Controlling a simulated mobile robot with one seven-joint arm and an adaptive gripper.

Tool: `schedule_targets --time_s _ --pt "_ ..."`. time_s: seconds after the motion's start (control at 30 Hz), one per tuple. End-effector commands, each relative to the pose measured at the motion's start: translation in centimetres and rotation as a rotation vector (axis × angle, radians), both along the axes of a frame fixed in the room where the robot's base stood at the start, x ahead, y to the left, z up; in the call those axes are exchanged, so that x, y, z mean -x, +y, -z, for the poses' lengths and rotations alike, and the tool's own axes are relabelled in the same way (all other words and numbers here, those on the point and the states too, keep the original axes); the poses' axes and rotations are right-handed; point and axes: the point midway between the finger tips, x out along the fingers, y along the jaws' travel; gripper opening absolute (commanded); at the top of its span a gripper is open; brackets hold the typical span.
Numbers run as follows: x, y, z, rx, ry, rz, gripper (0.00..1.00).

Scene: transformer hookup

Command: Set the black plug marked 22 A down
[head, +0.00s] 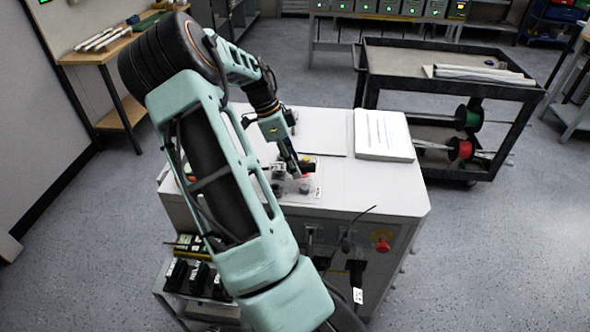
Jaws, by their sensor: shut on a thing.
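My gripper (297,168) is low over the right part of a small pale plate on top of the white cabinet (375,190). It is shut on a small dark thing that looks like a black plug; the gripper hides most of it. A marking of 22 A cannot be read at this size. I cannot tell whether the held thing touches the plate. Dark and red small parts show close around the fingertips.
A red knob (381,245) and a hanging black part with a white tag (358,296) are on the front. A black cart (455,85) stands behind. The cabinet's right top is clear.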

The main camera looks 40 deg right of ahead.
Motion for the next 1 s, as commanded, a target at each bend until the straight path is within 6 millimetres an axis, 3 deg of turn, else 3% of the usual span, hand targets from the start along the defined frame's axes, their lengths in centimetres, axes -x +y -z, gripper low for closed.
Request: schedule_targets --time_s 0.13,0.87,0.9,1.0 --pt "0.2 -0.1 1.9 0.0 0.002 0.003 0.0" --pt "0.2 -0.1 3.2 0.0 0.0 0.002 0.0" --pt "0.2 0.0 3.2 -0.001 0.001 0.003 0.3" --pt "0.2 0.0 3.2 -0.001 0.001 0.003 0.41"
